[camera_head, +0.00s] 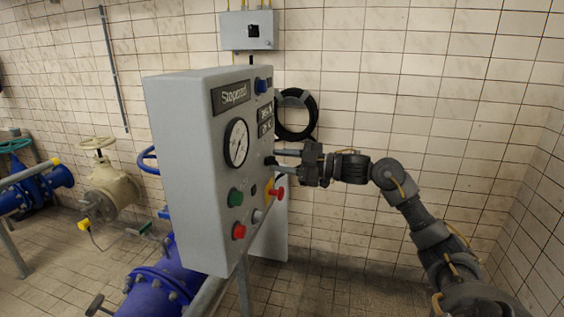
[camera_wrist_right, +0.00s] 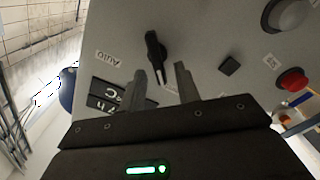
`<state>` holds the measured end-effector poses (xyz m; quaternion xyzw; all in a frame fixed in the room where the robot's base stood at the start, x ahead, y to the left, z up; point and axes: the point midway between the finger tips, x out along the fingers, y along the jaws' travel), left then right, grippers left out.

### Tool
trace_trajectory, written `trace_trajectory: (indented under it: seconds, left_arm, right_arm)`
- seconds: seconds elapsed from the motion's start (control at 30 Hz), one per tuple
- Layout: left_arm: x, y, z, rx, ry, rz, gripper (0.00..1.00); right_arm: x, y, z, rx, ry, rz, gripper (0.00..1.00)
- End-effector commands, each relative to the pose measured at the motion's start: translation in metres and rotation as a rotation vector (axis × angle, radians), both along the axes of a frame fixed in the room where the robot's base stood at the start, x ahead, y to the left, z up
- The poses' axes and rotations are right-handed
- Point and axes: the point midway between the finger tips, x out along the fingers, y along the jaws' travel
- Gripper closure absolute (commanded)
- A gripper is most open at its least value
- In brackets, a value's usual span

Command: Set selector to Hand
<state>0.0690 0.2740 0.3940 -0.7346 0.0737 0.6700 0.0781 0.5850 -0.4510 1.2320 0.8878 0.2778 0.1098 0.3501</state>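The grey control panel (camera_head: 185,170) stands in the middle of the head view. Its black selector knob (camera_wrist_right: 155,50) shows in the wrist view, upper middle, with an upside-down "Auto" label (camera_wrist_right: 108,58) to its left. My right gripper (camera_head: 276,161) is at the panel's right side in the head view. In the wrist view its two fingers (camera_wrist_right: 161,78) are apart and empty, just below the knob, pointing at it. The knob's lower end lies near the gap between them; I cannot tell whether they touch it. A "Hand" label is not readable. My left gripper is not in view.
A red button (camera_head: 278,193) on a yellow plate sits just below the gripper. The panel also carries a gauge (camera_head: 236,143), a green button (camera_head: 235,197) and a red button (camera_head: 238,231). Blue pipework (camera_head: 160,285) stands left.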

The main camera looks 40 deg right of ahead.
Motion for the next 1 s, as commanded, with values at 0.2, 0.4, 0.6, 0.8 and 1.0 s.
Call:
trace_trajectory:
  seconds: [0.2, 0.4, 0.6, 0.8, 1.0]
  left_arm:
    - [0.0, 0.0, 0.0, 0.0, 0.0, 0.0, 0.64]
    - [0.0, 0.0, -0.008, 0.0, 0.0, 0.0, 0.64]
    - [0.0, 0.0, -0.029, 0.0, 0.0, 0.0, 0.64]
    - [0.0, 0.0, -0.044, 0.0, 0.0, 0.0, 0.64]
    - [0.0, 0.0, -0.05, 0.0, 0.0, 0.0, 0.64]
  right_arm:
    - [0.0, 0.0, 0.0, 0.001, 0.001, 0.0, 0.67]
    - [-0.009, -0.007, -0.004, 0.0, 0.002, -0.001, 0.67]
    - [-0.04, -0.028, -0.007, -0.002, 0.003, -0.002, 0.67]
    - [-0.068, -0.047, -0.005, 0.0, 0.002, -0.001, 0.67]
    - [-0.084, -0.059, -0.002, 0.0, 0.001, -0.001, 0.67]
